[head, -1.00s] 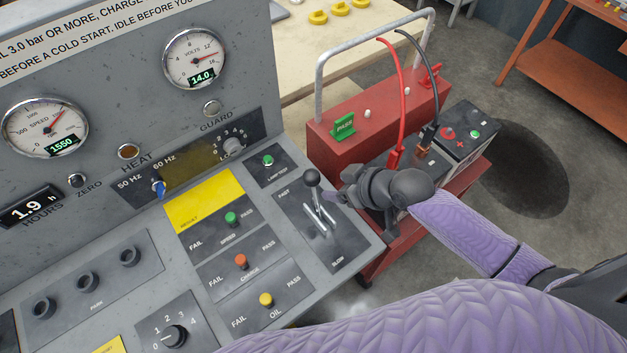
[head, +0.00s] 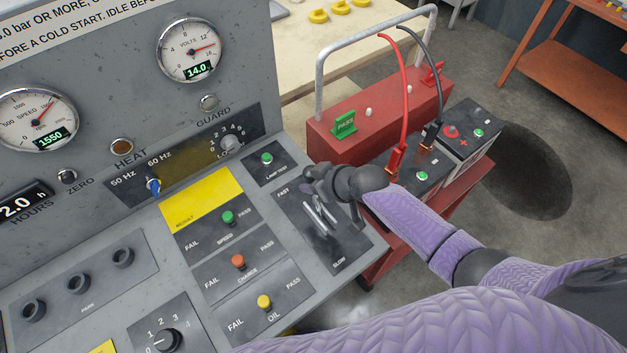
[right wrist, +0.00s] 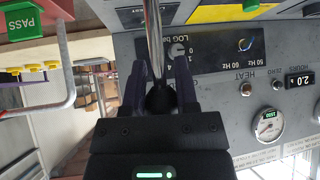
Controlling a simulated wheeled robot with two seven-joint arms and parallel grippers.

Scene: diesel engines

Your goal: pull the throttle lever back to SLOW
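The throttle lever's slotted plate (head: 325,232) is at the right end of the grey console, marked FAST at its far end and SLOW at its near end. The lever stands towards FAST. In the head view my right gripper (head: 312,180) covers its knob. In the right wrist view the lever's chrome rod (right wrist: 154,40) runs up from a dark round knob (right wrist: 160,100). The knob sits between the two fingers of my right gripper (right wrist: 161,84), with no clear gap at either side. My left gripper is not in view.
Left of the plate are the SPEED, CHARGE and OIL switches (head: 264,302) and a yellow panel (head: 203,200). The lamp-test button (head: 267,158) is just beyond. A red cart (head: 345,150) with batteries and cables stands close on the right, under my forearm.

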